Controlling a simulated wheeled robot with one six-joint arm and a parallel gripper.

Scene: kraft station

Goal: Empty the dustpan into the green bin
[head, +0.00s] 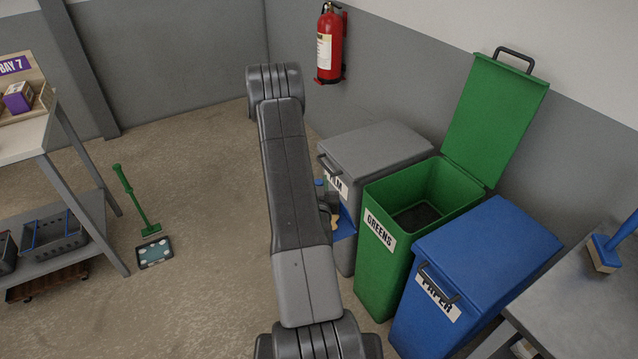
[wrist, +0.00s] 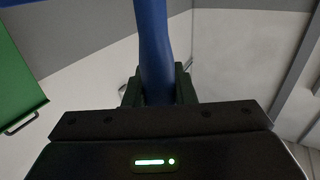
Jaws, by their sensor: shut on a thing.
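My gripper (head: 328,198) is shut on the blue handle of the dustpan (head: 343,224), partly hidden behind my arm in the head view. In the wrist view the blue handle (wrist: 153,45) stands between the dark fingers (wrist: 157,88). Whether the pan is level and what it holds cannot be seen. The pan shows in front of the grey bin, left of the green bin (head: 376,270). The green bin is labelled GREENS, and its lid (head: 495,115) stands open against the wall. Its inside looks dark at the bottom. The lid also shows at the left of the wrist view (wrist: 18,75).
A closed grey bin (head: 375,150) stands left of the green one, a closed blue PAPER bin (head: 490,255) right of it. A blue brush (head: 606,254) is on the right table (head: 590,300). The floor between is clear.

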